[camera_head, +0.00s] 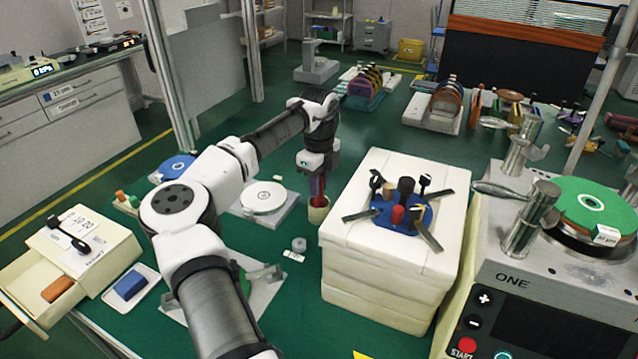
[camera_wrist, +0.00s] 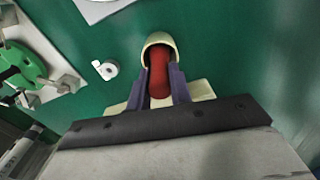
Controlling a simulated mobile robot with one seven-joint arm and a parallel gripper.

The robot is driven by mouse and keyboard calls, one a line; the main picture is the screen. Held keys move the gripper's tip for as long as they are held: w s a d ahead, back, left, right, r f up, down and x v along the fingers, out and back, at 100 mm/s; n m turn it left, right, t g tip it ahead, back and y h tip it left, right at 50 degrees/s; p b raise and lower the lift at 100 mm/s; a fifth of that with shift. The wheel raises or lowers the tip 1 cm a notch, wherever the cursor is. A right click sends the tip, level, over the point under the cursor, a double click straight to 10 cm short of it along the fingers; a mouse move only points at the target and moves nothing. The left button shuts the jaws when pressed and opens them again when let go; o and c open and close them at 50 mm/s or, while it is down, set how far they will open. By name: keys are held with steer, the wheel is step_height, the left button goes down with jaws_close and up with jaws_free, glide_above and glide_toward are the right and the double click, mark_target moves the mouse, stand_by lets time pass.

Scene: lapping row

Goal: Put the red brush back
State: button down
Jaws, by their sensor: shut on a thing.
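The red brush (camera_wrist: 160,76) is between the two fingers of my gripper (camera_wrist: 161,82), which is shut on it. In the head view, the red brush (camera_head: 319,188) hangs roughly upright below my gripper (camera_head: 318,178). A cream cup (camera_head: 318,212) stands right beneath it on the green bench, beside the white block stack. In the wrist view, the cup's rim (camera_wrist: 158,38) curves around the brush's far end, which appears to be inside the mouth. The brush's tip is hidden, and I cannot tell if it touches the bottom.
The white block stack (camera_head: 385,260), with a blue fixture (camera_head: 400,214) on top, stands close to the right of the cup. A white disc plate (camera_head: 263,198) lies to the left. A small clear roll (camera_head: 299,244) lies in front. The lapping machine (camera_head: 560,290) is farther right.

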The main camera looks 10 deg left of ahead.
steer(key=shift+f, duration=0.3)
steer(key=shift+f, duration=0.1)
steer(key=c, duration=1.3)
jaws_free()
steer(key=shift+o, duration=0.2)
step_height(320, 180, up, 12)
steer(key=shift+r+b, duration=0.1)
steer(key=shift+b, duration=0.4)
